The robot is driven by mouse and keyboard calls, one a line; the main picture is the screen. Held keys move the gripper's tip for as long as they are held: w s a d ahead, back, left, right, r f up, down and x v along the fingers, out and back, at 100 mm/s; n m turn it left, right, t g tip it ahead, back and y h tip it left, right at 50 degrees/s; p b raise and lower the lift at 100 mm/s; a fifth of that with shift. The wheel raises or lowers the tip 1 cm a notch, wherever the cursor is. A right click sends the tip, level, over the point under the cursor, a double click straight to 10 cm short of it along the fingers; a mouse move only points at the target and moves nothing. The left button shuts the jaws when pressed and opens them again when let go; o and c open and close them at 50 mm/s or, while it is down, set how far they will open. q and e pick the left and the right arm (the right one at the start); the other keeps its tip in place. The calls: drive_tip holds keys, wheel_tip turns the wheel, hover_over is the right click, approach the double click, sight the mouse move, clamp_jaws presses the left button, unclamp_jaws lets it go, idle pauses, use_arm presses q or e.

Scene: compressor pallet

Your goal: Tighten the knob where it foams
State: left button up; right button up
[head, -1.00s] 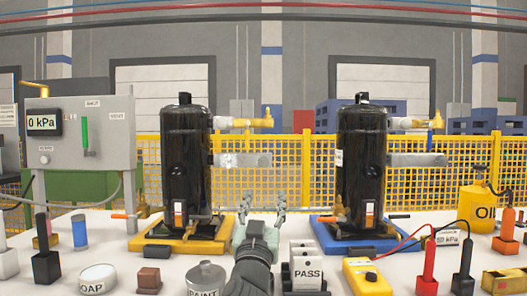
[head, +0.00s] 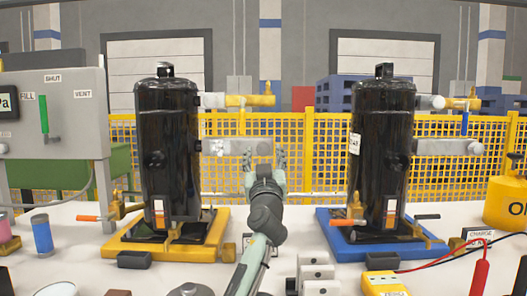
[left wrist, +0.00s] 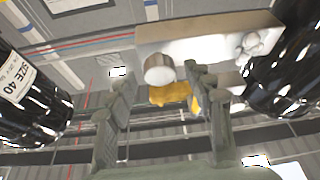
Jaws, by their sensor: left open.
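The left black compressor (head: 168,110) stands upright on a yellow base, with a grey bar (head: 238,147) reaching out to its right. A white lumpy patch, like foam, sits on the bar near the compressor (head: 217,147); it also shows in the left wrist view (left wrist: 252,45). A round pale knob (left wrist: 160,70) on the bar's other end shows between my fingers in the left wrist view. My left gripper (head: 264,158) is open and empty, fingers up, by that end; contact cannot be told. The right compressor (head: 381,110) has a similar bar (head: 447,147) with no clear foam. My right gripper is not in view.
A yellow valve pipe (head: 250,100) runs above the left bar. A grey panel (head: 70,115) stands at the left. White blocks (head: 315,268) and a yellow meter (head: 385,285) lie at the front. A yellow mesh fence (head: 320,140) stands behind the table.

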use_arm(q)
drive_tip(key=shift+w+r, duration=0.2)
drive_tip(key=shift+w, duration=0.4)
